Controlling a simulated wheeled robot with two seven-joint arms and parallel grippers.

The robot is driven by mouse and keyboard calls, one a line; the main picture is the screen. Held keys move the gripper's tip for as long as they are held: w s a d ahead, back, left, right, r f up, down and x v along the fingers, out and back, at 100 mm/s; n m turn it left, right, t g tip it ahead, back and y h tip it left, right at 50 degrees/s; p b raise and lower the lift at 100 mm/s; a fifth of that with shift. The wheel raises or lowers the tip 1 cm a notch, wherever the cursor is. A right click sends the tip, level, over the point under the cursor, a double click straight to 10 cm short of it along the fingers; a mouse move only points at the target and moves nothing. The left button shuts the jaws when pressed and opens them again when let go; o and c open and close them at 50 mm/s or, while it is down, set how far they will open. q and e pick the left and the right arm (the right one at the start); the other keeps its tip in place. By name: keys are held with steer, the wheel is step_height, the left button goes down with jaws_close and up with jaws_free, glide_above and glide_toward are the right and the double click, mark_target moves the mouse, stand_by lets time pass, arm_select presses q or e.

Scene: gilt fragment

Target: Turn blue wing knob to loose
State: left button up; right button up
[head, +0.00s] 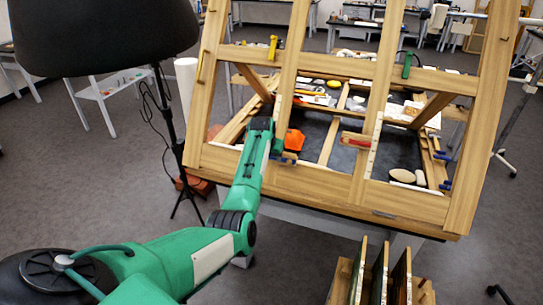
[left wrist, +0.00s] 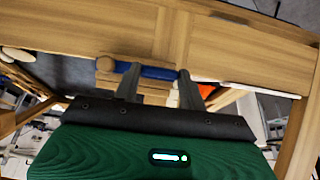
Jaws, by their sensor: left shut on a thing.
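The blue wing knob (left wrist: 158,72) shows in the left wrist view as a short blue bar against the wooden easel frame, beside stacked tan wooden pieces. My left gripper (left wrist: 158,78) has one finger at each end of it and is shut on it. In the head view my green left arm reaches up to the easel's lower left, and the left gripper (head: 279,153) is at the upright there. The knob is mostly hidden by the gripper in that view, and its turn angle cannot be read. My right gripper is not in view.
The large wooden easel frame (head: 300,181) fills the middle, with its crossbars close around the gripper. An orange object (head: 294,140) lies behind it. A red clamp (head: 356,139) is to the right. A black lamp (head: 100,35) stands at left, and a wooden rack (head: 383,275) below.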

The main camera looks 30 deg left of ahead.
arm_select(q)
steer(key=shift+s+f, duration=0.1)
steer(key=shift+f, duration=0.15)
steer(key=o, duration=1)
steer(key=shift+r, duration=0.1)
steer(key=shift+r, duration=0.1)
steer(key=shift+s+r+b, duration=0.2)
steer(key=shift+r+b, duration=0.1)
steer(key=shift+r, duration=0.2)
steer(key=shift+b+v, duration=2.05)
steer(key=shift+v, duration=4.25)
steer(key=shift+f, duration=0.1)
